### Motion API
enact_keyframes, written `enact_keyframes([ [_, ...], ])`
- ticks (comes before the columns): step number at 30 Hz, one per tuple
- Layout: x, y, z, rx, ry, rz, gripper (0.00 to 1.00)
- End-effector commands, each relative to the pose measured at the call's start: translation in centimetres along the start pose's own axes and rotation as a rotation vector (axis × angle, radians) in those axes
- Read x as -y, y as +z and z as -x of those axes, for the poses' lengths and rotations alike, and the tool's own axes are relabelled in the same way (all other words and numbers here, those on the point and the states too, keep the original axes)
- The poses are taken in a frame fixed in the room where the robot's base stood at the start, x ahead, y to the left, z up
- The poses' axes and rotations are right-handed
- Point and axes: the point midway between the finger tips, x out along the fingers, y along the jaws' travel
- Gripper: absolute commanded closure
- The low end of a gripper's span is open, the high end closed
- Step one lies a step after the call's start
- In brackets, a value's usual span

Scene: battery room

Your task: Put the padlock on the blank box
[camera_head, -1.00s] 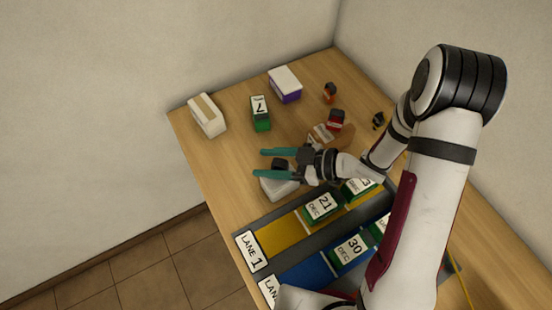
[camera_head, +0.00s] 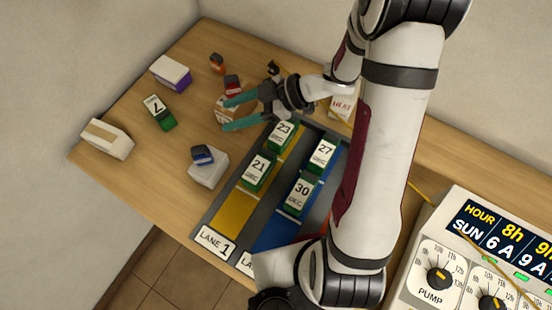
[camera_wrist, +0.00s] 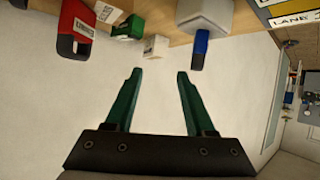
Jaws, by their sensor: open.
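The blue piece (camera_wrist: 200,48) and the pale box (camera_wrist: 205,14) also show at the top of the wrist view. A red piece (camera_head: 232,84) with a dark top stands farther back by a brown carton; in the wrist view it is red with a white label (camera_wrist: 76,22). My gripper (camera_head: 230,114) is open, its teal fingers in front of the carton in the head view. Nothing shows between the fingers in the wrist view (camera_wrist: 159,72).
Lanes with several green dated blocks (camera_head: 260,170) lie right of the white box. The brown carton (camera_head: 222,108) is partly hidden by my fingers. A purple-and-white box (camera_head: 171,72), a green block (camera_head: 160,112), a cream box (camera_head: 107,138) and an orange bottle (camera_head: 217,63) stand left and behind.

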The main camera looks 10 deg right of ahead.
Motion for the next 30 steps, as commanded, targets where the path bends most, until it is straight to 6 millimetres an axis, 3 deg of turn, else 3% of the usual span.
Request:
enact_keyframes([
  [2,-6.0,-0.5,2.2,0.167,0.313,-0.050,0.45],
  [3,-8.8,-0.5,4.7,0.265,0.504,-0.113,0.45],
  [5,-10.7,-0.2,9.5,0.399,0.764,-0.257,0.45],
  [6,-10.3,0.1,12.7,0.476,0.908,-0.382,0.45],
  [8,-7.4,0.8,16.7,0.572,1.068,-0.612,0.45],
  [10,-1.4,1.3,18.8,0.650,1.148,-0.923,0.45],
  [12,5.5,1.1,18.3,0.697,1.114,-1.222,0.45],
  [15,13.5,-0.7,15.8,0.723,0.959,-1.543,0.45],
  [18,17.9,-2.7,13.9,0.730,0.820,-1.710,0.45],
  [21,19.4,-3.5,13.2,0.734,0.763,-1.766,0.45],
  [30,19.5,-3.5,13.2,0.735,0.763,-1.771,0.45],
])
